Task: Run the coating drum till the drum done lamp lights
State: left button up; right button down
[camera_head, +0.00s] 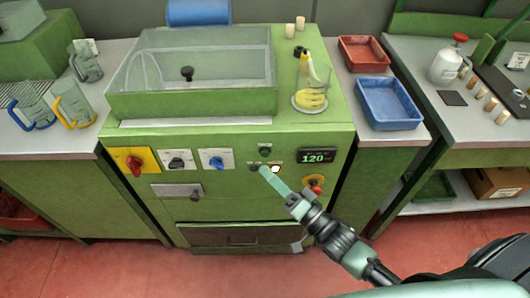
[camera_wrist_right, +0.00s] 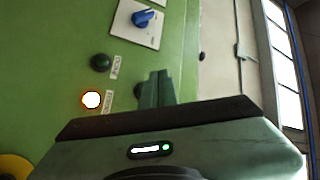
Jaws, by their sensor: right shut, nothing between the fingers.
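The coating drum machine is a green cabinet (camera_head: 230,218) with a clear-lidded box on top. Its panel carries a blue knob (camera_head: 216,161), a dark round button or lamp (camera_head: 265,150) and a lit white lamp (camera_head: 276,169). The right wrist view also shows the blue knob (camera_wrist_right: 145,18), the dark round one (camera_wrist_right: 100,62) and the lit lamp (camera_wrist_right: 91,99); their labels are too blurred to read. My right gripper (camera_head: 264,172) is shut and empty, its tips at the panel beside the lit lamp. They partly cover a dark button (camera_wrist_right: 139,89); contact is unclear. My left gripper is not in view.
The panel also has a red-on-yellow switch (camera_head: 135,162), a black knob (camera_head: 177,162), a display reading 120 (camera_head: 316,157) and a red stop button (camera_head: 316,187). A glass beaker (camera_head: 310,100) stands on the machine top. Blue (camera_head: 388,102) and red (camera_head: 363,54) trays lie right.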

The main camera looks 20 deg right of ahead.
jog(key=shift+s+a+p, duration=0.2)
jog(key=shift+s+a, duration=0.05)
jog(key=shift+s, duration=0.55)
jog(key=shift+s+a+p, duration=0.2)
jog(key=shift+s, duration=0.55)
jog(key=d+f+n+g+h, duration=0.1)
jog(key=d+f+g+h, duration=0.1)
jog(key=f, duration=0.8)
jog(key=d+f+n+g+h, duration=0.1)
jog(key=d+f+g+h, duration=0.15)
jog(key=f, duration=0.65)
jog(key=s+d+f+n+g+h, duration=0.1)
jog(key=s+d+f+g+h, duration=0.1)
jog(key=s+f, duration=0.5)
jog(key=s+d+f+n+g+h, duration=0.1)
jog(key=s+d+f+g, duration=0.15)
jog(key=f, duration=0.75)
jog(key=s+f+n+g, duration=0.1)
jog(key=s+f+g, duration=0.1)
jog(key=s+f, duration=0.3)
jog(key=s+f+n+g+h, duration=0.1)
jog(key=s+f, duration=0.4)
jog(key=s, duration=0.7)
jog(key=s+f+n+g+h, duration=0.1)
jog(key=s+f+n+g, duration=0.1)
jog(key=s+f+g, duration=0.3)
jog(key=s+d, duration=0.1)
jog(key=s, duration=0.2)
jog(key=shift+s, duration=0.35)
jog(key=shift+r, duration=0.1)
